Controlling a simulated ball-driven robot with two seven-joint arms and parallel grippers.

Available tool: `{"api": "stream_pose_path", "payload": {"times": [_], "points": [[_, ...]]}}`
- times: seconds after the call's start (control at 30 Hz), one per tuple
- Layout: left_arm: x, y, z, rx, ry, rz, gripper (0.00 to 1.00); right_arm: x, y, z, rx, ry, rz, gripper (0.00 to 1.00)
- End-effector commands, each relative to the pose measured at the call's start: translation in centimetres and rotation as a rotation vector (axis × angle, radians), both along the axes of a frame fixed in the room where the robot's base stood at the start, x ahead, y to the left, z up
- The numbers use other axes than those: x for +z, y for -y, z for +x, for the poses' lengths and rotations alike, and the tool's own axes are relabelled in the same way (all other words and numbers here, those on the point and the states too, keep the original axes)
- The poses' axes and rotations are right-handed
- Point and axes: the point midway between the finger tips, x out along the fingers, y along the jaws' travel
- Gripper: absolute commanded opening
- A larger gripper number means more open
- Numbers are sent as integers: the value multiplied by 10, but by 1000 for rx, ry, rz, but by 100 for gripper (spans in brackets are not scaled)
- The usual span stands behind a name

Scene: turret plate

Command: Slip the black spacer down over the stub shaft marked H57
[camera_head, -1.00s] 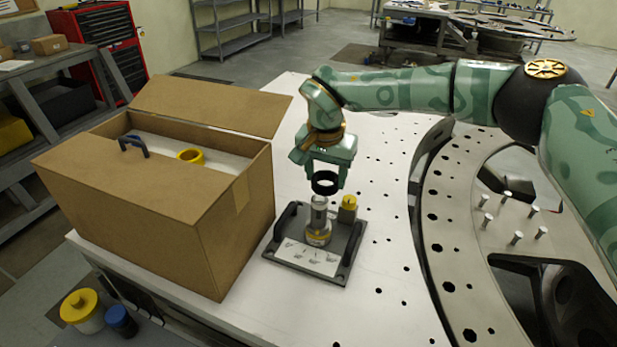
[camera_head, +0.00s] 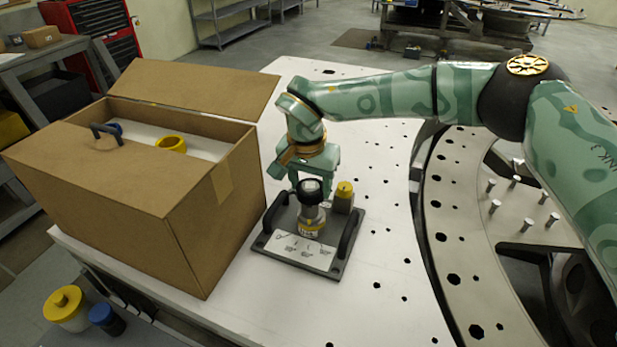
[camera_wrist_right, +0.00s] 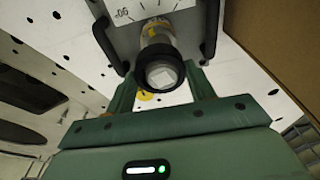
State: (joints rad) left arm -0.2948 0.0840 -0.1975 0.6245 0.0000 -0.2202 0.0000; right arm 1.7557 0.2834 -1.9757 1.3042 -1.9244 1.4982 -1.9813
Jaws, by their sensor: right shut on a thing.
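The black spacer (camera_head: 312,197) is between the fingers of my right gripper (camera_head: 312,189), which is shut on it. It sits around the upper end of the grey metal stub shaft (camera_head: 310,212). The shaft stands upright on a dark plate (camera_head: 263,244), with a yellow band at its base whose marking is too small to read surely. In the right wrist view, the spacer (camera_wrist_right: 149,82) appears as a dark ring, with the shaft's pale end (camera_wrist_right: 163,75) visible inside its opening. My left gripper is not in view.
A yellow-topped block (camera_head: 344,197) stands right of the shaft. Black handles (camera_head: 351,232) flank the plate. An open cardboard box (camera_head: 108,202) is close on the left. The perforated white table (camera_head: 385,160) has free room at the right, before the curved metal ring (camera_head: 440,215).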

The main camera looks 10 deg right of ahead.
Motion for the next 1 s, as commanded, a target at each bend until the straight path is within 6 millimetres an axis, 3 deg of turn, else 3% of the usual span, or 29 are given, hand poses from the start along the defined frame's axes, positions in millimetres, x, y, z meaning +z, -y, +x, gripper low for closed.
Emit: {"api": "stream_pose_path", "payload": {"times": [0.17,1.0], "points": [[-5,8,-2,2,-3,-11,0,-12,0,0,0,-2,0,26],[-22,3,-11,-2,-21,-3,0,-54,0,0,0,-1,-1,26]]}}
